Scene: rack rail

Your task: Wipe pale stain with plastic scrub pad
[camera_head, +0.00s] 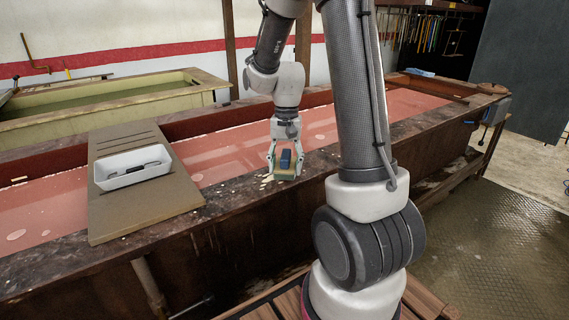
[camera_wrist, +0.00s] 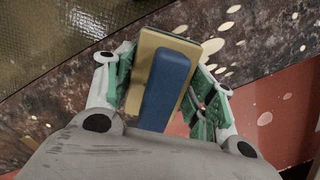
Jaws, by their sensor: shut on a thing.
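The plastic scrub pad is a tan block with a blue grip; its blue grip (camera_head: 285,159) shows in the head view. In the wrist view the pad (camera_wrist: 168,82) sits between the green-lined fingers. My gripper (camera_head: 285,166) is shut on the pad, low over the dark rim of the long trough; I cannot tell if the pad touches the rim. Pale blotches of the stain (camera_head: 266,179) show just left of the pad. In the wrist view pale spots (camera_wrist: 212,46) lie beyond and right of the pad. Any stain under the pad is hidden.
A brown board (camera_head: 140,212) with a white tray (camera_head: 132,167) lies across the trough to the left. Reddish liquid (camera_head: 60,195) fills the trough. The dark rim (camera_head: 325,160) is clear right of the pad. A pale green-walled tank (camera_head: 110,103) stands behind.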

